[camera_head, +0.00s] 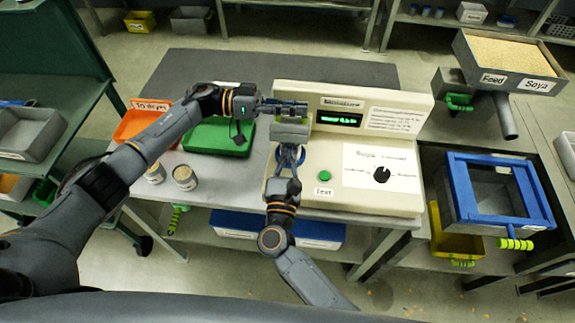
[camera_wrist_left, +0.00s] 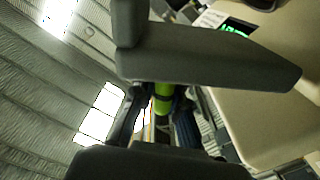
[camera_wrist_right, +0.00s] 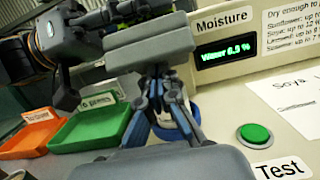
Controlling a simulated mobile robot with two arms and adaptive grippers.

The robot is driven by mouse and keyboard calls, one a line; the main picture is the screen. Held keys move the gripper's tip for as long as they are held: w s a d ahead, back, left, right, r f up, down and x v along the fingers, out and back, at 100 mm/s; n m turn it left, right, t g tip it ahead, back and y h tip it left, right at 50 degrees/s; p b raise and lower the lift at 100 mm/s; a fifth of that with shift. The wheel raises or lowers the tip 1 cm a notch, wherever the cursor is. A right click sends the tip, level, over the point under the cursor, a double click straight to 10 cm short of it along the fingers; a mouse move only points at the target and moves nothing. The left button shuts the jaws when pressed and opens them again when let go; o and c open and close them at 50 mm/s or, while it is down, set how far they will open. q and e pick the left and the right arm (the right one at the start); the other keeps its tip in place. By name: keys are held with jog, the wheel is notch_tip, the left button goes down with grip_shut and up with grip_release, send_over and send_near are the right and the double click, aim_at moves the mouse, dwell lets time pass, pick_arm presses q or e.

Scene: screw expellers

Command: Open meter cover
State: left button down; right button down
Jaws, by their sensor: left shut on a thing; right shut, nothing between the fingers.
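The cream moisture meter (camera_head: 345,150) stands on the bench, with a lit green display (camera_head: 338,118). My left gripper (camera_head: 288,107) is at the meter's upper left and shut on a green handle (camera_wrist_left: 163,95), which shows between its fingers in the left wrist view. My right gripper (camera_head: 288,146) is just below it, shut and empty, over the meter's left part. A blue ring-shaped part (camera_wrist_right: 180,116) shows behind the right fingers in the right wrist view. The grippers hide much of this area, and I cannot clearly tell the cover from them.
A green tray (camera_head: 217,138) and an orange tray (camera_head: 143,124) lie left of the meter. Two small cans (camera_head: 184,177) stand in front of them. The meter has a green Test button (camera_head: 324,175) and a black knob (camera_head: 381,175). A blue-framed box (camera_head: 495,190) stands at the right.

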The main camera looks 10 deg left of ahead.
aim_at(291, 137)
pick_arm(q)
jog(key=shift+w, duration=0.1)
pick_arm(e)
jog(key=shift+w+r, duration=0.35)
jog(key=shift+r, duration=0.15)
jog(key=shift+w+d+r, duration=0.1)
jog(key=shift+w+r, duration=0.3)
jog(key=shift+r, duration=0.35)
pick_arm(q)
jog(key=c, duration=1.4)
grip_release()
jog(key=shift+f, duration=0.15)
pick_arm(e)
jog(key=shift+w+r, duration=0.1)
pick_arm(q)
jog(key=shift+o, duration=0.2)
